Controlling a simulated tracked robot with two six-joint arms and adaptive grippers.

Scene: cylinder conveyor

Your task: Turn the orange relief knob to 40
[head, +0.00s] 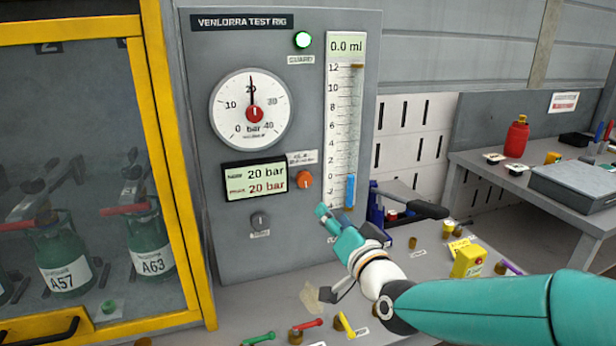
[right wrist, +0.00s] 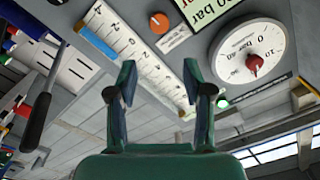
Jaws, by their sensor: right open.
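The orange relief knob (head: 304,179) sits on the grey test rig panel, to the right of the digital display (head: 256,179), which shows 20 bar on both lines. It also shows near the top of the right wrist view (right wrist: 159,22). The round pressure gauge (head: 251,112) has its needle pointing up at 20. My right gripper (head: 324,214) is below and slightly right of the knob, apart from it. In the right wrist view its two fingers (right wrist: 160,85) are spread with nothing between them. My left gripper is not in view.
A tall scale column (head: 345,120) reading 0.0 ml stands right of the knob. A dark grey knob (head: 260,221) is below the display. A yellow-framed cabinet (head: 175,160) with green bottles is at left. The bench (head: 270,290) holds small coloured items.

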